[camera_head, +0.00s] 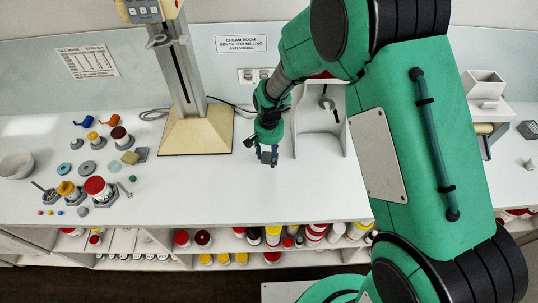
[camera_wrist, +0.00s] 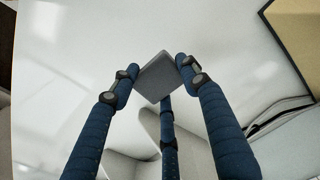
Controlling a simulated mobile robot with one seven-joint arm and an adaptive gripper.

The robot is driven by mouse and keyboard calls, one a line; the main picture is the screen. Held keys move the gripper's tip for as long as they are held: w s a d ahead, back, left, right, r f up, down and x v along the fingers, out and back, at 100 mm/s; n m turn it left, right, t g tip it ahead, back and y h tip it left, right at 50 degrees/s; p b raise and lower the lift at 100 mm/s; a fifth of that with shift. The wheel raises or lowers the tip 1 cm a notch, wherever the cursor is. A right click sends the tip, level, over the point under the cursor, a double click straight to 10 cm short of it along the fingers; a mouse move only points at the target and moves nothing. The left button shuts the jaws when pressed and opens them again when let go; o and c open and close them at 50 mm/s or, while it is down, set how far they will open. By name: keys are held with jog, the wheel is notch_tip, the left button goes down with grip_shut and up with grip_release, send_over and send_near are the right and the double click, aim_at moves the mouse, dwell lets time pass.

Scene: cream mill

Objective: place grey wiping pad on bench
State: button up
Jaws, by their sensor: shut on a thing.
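My gripper (camera_head: 267,157) is above the white bench (camera_head: 225,195), right of the tan base of the stand. In the wrist view the dark blue fingers of my gripper (camera_wrist: 157,72) are shut on the grey wiping pad (camera_wrist: 160,78). The pad is a flat, square grey piece, tilted in the picture and gripped at its edges. In the head view the fingers mostly hide it. The white bench top (camera_wrist: 70,50) shows behind the pad in the wrist view. I cannot tell how high the pad is above it.
The stand with a tan base (camera_head: 197,138) is left of my gripper. A white open-fronted holder with a wrench (camera_head: 328,103) is close on the right. Jars, lids and small parts crowd the bench's left side. The bench front between them is clear. Shelves of jars (camera_head: 270,240) sit below.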

jog(key=shift+d, duration=0.1)
dwell(0.3)
